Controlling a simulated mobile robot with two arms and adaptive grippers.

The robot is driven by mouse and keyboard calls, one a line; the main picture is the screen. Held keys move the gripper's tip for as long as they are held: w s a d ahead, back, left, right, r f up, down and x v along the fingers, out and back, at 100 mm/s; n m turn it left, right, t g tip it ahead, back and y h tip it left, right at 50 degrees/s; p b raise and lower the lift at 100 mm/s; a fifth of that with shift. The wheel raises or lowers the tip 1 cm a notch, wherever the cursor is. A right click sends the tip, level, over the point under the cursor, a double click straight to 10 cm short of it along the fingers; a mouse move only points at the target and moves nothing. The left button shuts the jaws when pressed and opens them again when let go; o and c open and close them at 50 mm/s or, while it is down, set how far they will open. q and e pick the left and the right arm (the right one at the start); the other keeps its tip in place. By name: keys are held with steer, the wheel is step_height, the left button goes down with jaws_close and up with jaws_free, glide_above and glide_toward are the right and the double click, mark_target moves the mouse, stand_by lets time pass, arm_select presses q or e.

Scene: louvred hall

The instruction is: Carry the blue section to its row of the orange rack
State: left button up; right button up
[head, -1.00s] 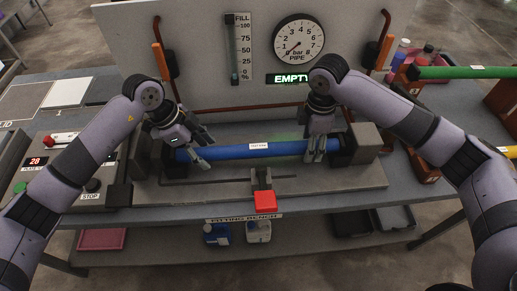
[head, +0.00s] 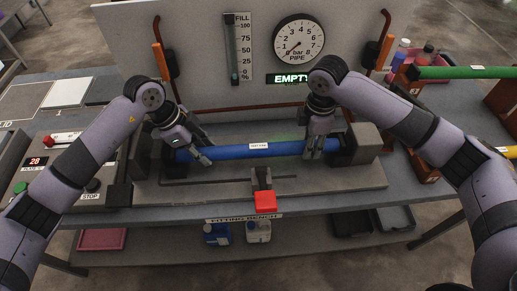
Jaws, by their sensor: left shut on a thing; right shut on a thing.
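The blue section (head: 240,151) is a long blue pipe with a white label. It lies level along the fitting bench fixture, between a dark end block at the left and another at the right. My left gripper (head: 203,155) is shut on the blue section near its left end. My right gripper (head: 314,151) is shut on it near its right end. The orange rack's row for it cannot be made out; at the right edge a green pipe (head: 465,72) and a yellow piece (head: 503,150) rest by brownish-orange supports (head: 423,165).
A red-topped clamp lever (head: 265,202) stands in front of the pipe. Behind it is a panel with a pressure gauge (head: 299,42), a fill scale and a lit EMPTY sign (head: 288,79). A control box (head: 60,165) is at left. Bottles (head: 218,234) stand on the lower shelf.

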arm_select(q)
jaws_close()
arm_select(e)
jaws_close()
arm_select(q)
steer(key=shift+r, duration=0.15)
arm_select(e)
steer(key=shift+r, duration=0.15)
